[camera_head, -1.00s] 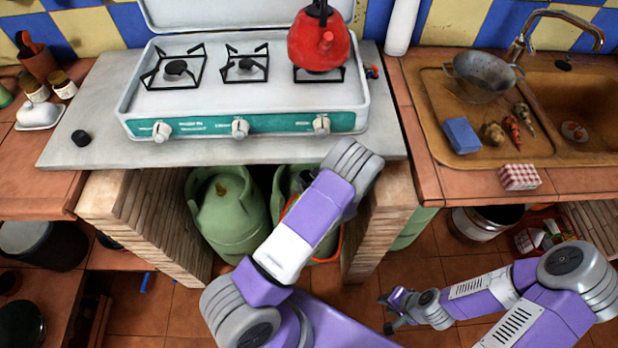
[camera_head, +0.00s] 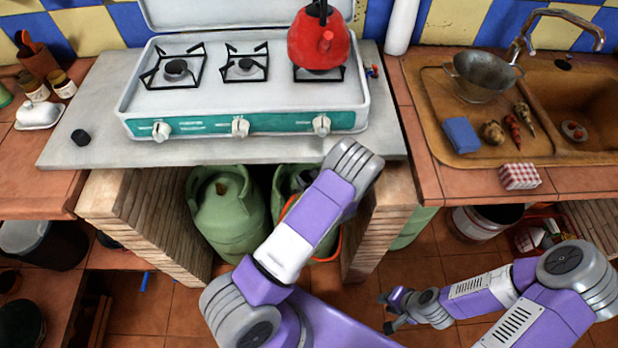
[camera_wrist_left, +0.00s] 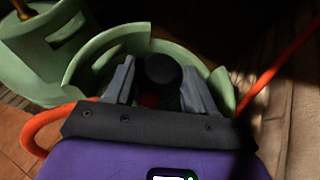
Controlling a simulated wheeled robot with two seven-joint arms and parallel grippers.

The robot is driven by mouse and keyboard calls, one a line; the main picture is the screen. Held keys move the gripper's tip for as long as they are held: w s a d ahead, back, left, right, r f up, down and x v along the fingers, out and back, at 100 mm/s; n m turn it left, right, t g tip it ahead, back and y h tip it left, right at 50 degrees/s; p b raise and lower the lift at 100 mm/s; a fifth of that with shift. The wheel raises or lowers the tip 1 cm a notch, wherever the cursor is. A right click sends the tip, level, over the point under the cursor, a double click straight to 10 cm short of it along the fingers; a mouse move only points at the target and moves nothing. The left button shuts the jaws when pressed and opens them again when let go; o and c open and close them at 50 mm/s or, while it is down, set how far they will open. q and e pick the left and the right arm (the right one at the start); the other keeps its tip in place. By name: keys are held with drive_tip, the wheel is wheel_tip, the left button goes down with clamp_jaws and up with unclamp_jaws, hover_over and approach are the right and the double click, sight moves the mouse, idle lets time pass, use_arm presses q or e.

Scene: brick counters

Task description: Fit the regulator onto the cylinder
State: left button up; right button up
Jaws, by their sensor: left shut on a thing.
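My left gripper (camera_wrist_left: 160,88) is shut on the regulator (camera_wrist_left: 163,69), whose round black top shows between the two grey fingers in the left wrist view. It is over the collar of a green cylinder (camera_wrist_left: 132,36). The regulator and fingers hide the valve, so I cannot tell whether they touch. In the head view my left arm covers much of this cylinder (camera_head: 284,186), under the counter. An orange hose (camera_wrist_left: 275,70) runs past both sides of the gripper. My right gripper (camera_head: 388,312) is open and empty, low over the floor at the right.
Another green cylinder (camera_head: 229,222) stands just left in the same bay. Brick walls (camera_head: 150,215) bound the bay on both sides, and the grey counter slab (camera_head: 250,150) with the stove covers it. A white bucket (camera_head: 480,222) stands under the sink counter.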

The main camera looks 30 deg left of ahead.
use_arm(q)
drive_tip(key=o, duration=1.5)
wheel_tip(320, 180, up, 10)
drive_tip(key=p, duration=0.4)
